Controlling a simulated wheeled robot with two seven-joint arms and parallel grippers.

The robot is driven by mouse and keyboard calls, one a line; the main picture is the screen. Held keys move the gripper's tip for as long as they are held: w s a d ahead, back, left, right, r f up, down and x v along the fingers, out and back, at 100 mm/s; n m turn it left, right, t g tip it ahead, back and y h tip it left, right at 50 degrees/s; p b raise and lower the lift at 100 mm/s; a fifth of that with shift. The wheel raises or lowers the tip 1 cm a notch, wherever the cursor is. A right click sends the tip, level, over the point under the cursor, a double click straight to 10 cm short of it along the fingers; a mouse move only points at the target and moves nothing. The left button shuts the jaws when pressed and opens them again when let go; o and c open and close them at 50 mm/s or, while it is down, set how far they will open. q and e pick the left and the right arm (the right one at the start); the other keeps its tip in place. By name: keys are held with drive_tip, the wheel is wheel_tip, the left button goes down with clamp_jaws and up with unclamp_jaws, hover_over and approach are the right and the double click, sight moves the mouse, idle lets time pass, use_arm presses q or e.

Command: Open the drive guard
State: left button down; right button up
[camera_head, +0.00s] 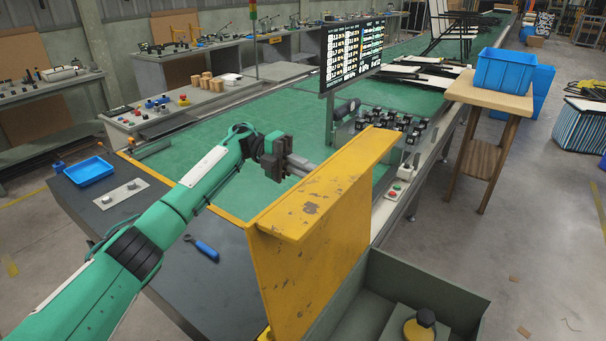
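The drive guard (312,255) is a scuffed yellow metal cover with a bent top flange. It stands roughly upright at the left side of an open grey housing (440,276). Inside the housing a yellow round part with a black cap (421,326) shows. My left gripper (304,164) is at the far left side of the guard, close to its top flange. Its grey fingers point right toward the flange; I cannot tell whether they touch it or how far apart they are. My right gripper is not in view.
A dark table with a blue tray (89,171) and a blue-handled tool (203,248) lies left of the guard. A black display (352,52) stands over the green conveyor (410,98). A wooden stand (487,101) holds a blue crate (503,70). Open floor lies at right.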

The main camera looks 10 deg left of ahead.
use_arm(q)
drive_tip(key=shift+w+a, duration=0.1)
drive_tip(key=shift+a, duration=0.05)
drive_tip(key=c, duration=1.5)
unclamp_jaws()
